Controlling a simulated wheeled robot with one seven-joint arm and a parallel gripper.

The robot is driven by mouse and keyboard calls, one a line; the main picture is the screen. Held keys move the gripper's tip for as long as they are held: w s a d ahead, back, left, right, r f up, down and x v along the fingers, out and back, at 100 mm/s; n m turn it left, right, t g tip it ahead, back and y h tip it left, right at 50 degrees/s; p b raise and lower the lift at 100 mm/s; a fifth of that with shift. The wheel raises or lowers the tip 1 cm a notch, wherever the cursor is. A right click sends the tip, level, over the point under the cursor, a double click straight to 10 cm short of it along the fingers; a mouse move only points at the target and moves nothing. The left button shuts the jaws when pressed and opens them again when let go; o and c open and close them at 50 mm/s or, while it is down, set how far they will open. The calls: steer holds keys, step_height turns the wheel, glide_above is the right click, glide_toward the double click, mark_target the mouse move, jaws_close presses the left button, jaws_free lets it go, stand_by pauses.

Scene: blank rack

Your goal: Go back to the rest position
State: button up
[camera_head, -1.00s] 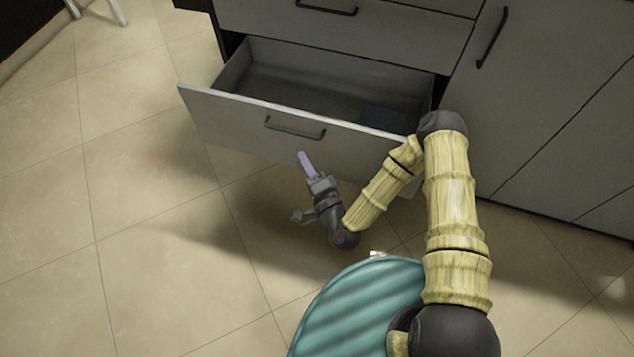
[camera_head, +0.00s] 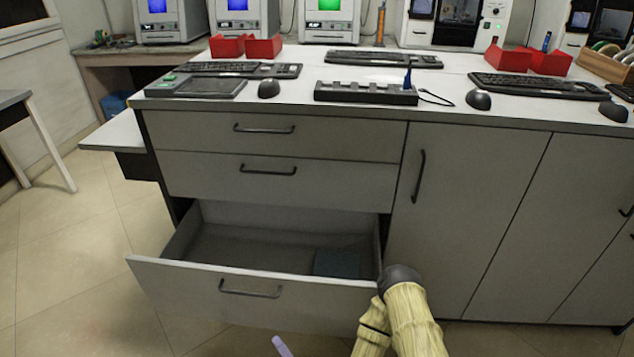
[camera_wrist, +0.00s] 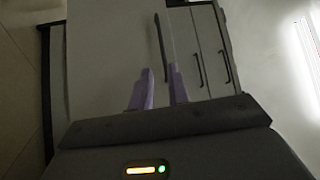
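My gripper (camera_wrist: 161,75) shows in the wrist view as two purple fingers with a gap between them and nothing held. Beyond them is a grey front with a dark handle, apart from the fingers as far as I can tell. In the head view only a purple fingertip (camera_head: 282,346) shows at the bottom edge; the rest of the gripper is out of frame. My arm's yellow links rise from the bottom, right in front of the open bottom drawer (camera_head: 205,285).
The bottom drawer stands pulled out, with a dark flat item (camera_head: 337,263) inside at the right. The two drawers above are shut. The white counter (camera_head: 440,95) carries keyboards, mice and red bins (camera_head: 263,47). Floor (camera_head: 60,270) is clear at left.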

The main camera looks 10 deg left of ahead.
steer(key=shift+w, duration=0.1)
steer(key=w+d+r+n+g+h, duration=0.2)
steer(key=w+d+n+g+h, duration=0.5)
steer(key=w+d+n, duration=0.3)
steer(key=s+d+r+g+h, duration=0.2)
steer(key=d+r+h, duration=0.4)
steer(key=d+r, duration=0.5)
steer(key=s+d+r+m+g+h, duration=0.1)
steer(key=s+d+r+m+g, duration=0.15)
steer(key=s+d+r, duration=0.55)
step_height(320, 180, up, 25)
steer(key=p, duration=2.6)
steer(key=shift+s+a+t+p, duration=0.3)
steer(key=shift+a+t+p, duration=0.05)
steer(key=shift+p, duration=0.05)
